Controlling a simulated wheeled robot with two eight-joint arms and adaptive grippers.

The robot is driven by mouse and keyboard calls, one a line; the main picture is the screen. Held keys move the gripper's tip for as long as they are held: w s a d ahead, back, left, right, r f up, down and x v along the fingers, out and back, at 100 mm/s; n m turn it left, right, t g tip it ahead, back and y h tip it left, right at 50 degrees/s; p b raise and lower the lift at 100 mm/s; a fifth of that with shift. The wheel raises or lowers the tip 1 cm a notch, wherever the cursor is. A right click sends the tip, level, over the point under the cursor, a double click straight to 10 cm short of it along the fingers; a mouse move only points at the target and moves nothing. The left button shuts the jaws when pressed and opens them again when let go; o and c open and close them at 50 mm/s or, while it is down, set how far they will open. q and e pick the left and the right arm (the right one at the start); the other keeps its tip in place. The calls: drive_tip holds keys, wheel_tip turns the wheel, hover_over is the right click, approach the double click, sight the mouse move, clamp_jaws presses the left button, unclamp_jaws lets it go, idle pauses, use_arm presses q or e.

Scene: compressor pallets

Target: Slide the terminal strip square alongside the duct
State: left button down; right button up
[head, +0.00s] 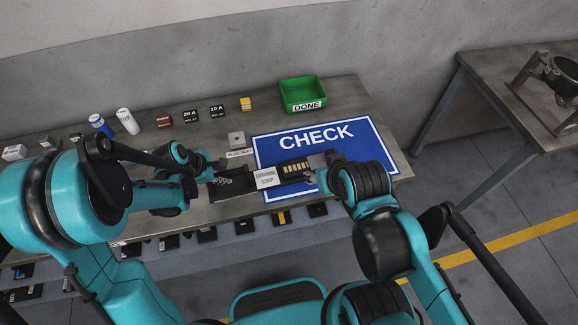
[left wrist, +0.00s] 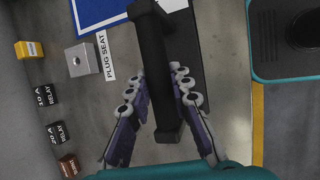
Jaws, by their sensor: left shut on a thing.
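The terminal strip (head: 293,169) lies on the blue CHECK mat (head: 374,151), with pale yellowish cells and a white label plate (head: 266,179) at its left. A dark textured block (head: 232,184) sits left of the label. My left gripper (head: 214,166) is at that block's far edge. In the left wrist view, the left gripper (left wrist: 158,100) is shut on a long black bar (left wrist: 152,45); I cannot tell whether this is the duct. My right gripper (head: 318,172) is at the strip's right end; its fingers are too small to read.
A grey PLUG SEAT block (head: 236,138) stands just behind the work. Relays (head: 217,111), a yellow block (head: 245,104) and a green DONE bin (head: 302,94) stand farther back. Several small dark parts lie along the front. The mat's right part is clear.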

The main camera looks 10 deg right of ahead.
use_arm(q)
drive_tip(key=shift+w+a+f+b, duration=0.1)
drive_tip(key=shift+w+a+b, duration=0.05)
drive_tip(key=shift+a, duration=1.4)
drive_tip(key=shift+w+a+f+b, duration=0.1)
drive_tip(key=shift+a+b, duration=0.05)
drive_tip(key=shift+a, duration=1.4)
drive_tip(key=c, duration=1.7)
unclamp_jaws()
drive_tip(key=o, duration=0.4)
drive_tip(key=shift+w, duration=0.15)
drive_tip(key=shift+r, duration=0.2)
drive_tip(key=v, duration=1.1)
drive_tip(key=shift+s+a+r, duration=0.2)
drive_tip(key=shift+r, duration=0.1)
